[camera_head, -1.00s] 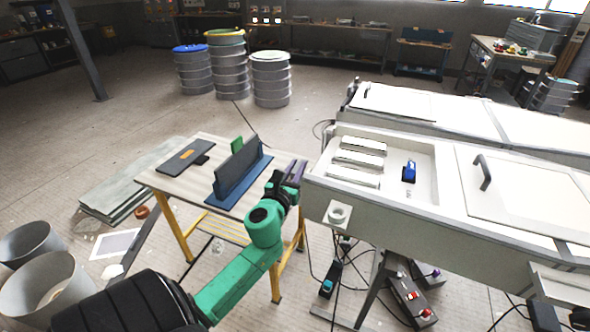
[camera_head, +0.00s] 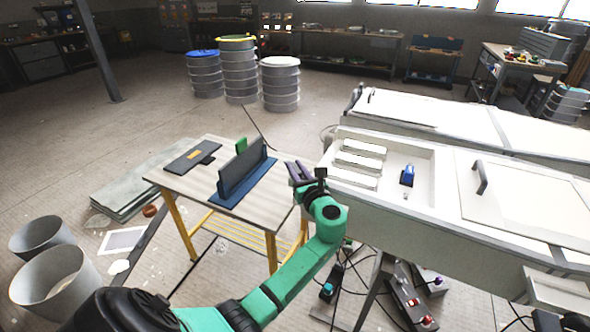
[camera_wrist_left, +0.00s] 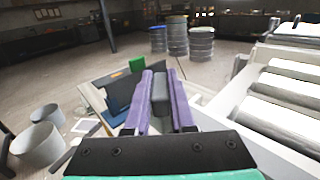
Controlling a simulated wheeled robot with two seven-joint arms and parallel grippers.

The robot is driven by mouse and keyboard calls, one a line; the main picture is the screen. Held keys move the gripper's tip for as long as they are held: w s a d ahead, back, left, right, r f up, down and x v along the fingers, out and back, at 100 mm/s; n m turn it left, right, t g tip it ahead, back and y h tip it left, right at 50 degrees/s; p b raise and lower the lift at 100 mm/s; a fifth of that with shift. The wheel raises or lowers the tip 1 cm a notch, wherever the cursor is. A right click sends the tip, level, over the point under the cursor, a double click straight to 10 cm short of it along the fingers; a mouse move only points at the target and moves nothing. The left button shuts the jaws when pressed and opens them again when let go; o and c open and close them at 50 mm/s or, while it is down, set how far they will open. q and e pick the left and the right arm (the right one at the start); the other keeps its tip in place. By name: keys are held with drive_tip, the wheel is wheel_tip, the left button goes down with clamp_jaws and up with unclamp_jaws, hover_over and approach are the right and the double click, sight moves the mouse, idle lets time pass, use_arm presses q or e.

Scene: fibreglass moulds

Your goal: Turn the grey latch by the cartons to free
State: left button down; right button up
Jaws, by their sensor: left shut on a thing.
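My left gripper (camera_head: 294,168) is at the left end of the white mould bench, above the gap between it and the wooden table. In the left wrist view its two purple fingers (camera_wrist_left: 160,100) are shut on a grey piece (camera_wrist_left: 162,90), which I take to be the grey latch. The fingers and wrist hide most of its mount. The white cartons (camera_head: 358,160) lie side by side in the bench's recess, right of the gripper; they also show in the left wrist view (camera_wrist_left: 283,115). My right gripper is not in view.
A blue switch-like part (camera_head: 407,175) stands in the same recess. The wooden table (camera_head: 180,180) at left holds a blue stand (camera_head: 243,178) and a dark board (camera_head: 190,157). Grey bins (camera_head: 50,285) stand at front left. Cables and pedals lie under the bench.

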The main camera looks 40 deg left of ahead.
use_arm(q)
drive_tip(key=shift+f+n+g+y, duration=0.1)
drive_tip(key=shift+n+g+y, duration=0.45)
drive_tip(key=shift+g, duration=0.35)
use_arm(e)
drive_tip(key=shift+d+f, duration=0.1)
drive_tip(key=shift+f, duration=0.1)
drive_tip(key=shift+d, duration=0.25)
use_arm(q)
drive_tip(key=c, duration=0.8)
unclamp_jaws()
drive_tip(key=shift+o, duration=0.2)
drive_tip(key=b+v, duration=0.2)
drive_tip(key=v, duration=1.2)
drive_tip(key=shift+s+d, duration=0.1)
drive_tip(key=shift+d, duration=0.2)
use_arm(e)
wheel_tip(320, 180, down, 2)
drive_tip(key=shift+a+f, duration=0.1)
